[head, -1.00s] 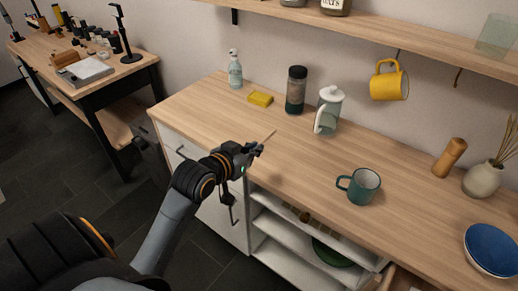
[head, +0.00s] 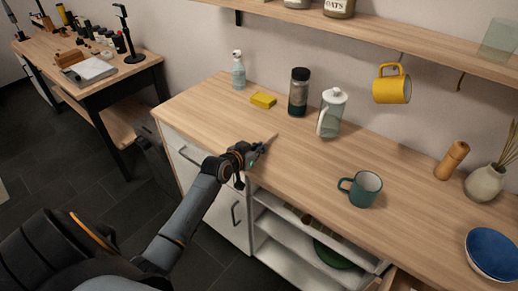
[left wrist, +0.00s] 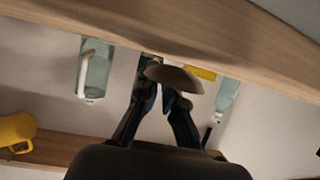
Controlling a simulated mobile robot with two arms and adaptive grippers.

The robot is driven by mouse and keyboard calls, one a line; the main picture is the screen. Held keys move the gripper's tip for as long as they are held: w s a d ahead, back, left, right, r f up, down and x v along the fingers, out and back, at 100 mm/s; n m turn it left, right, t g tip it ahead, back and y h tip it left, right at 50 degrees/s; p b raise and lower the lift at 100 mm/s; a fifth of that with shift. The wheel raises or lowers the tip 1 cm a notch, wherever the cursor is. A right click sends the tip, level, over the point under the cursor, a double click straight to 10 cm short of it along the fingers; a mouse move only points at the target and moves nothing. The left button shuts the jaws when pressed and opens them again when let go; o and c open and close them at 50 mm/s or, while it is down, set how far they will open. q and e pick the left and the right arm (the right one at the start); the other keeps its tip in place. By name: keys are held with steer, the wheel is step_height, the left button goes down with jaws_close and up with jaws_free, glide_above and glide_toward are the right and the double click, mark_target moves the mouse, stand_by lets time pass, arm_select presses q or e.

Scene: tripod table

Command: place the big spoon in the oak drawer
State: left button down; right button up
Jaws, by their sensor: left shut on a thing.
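My left gripper (head: 258,152) is over the front edge of the wooden counter (head: 225,108), above the white cabinet. It is shut on the big spoon (head: 271,138), of which only a thin sliver shows in the head view. In the left wrist view, the spoon's rounded brown end (left wrist: 175,78) shows at the fingertips of the left gripper (left wrist: 163,102). An open wooden drawer (head: 404,281), perhaps the oak drawer, is cut off at the bottom edge of the head view; its inside is mostly hidden. My right gripper is not in view.
A teal mug (head: 361,188) stands on the counter right of the gripper. A glass jug (head: 330,113), dark jar (head: 299,92), yellow sponge (head: 263,100) and spray bottle (head: 238,71) stand behind. Open shelves (head: 285,238) lie below. The counter between gripper and mug is clear.

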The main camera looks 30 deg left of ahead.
arm_select(q)
steer(key=shift+f, duration=0.3)
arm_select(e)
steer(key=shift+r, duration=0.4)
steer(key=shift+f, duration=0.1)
arm_select(q)
steer(key=shift+f, duration=0.25)
steer(key=c, duration=1.5)
jaws_free()
steer(key=shift+r, duration=0.1)
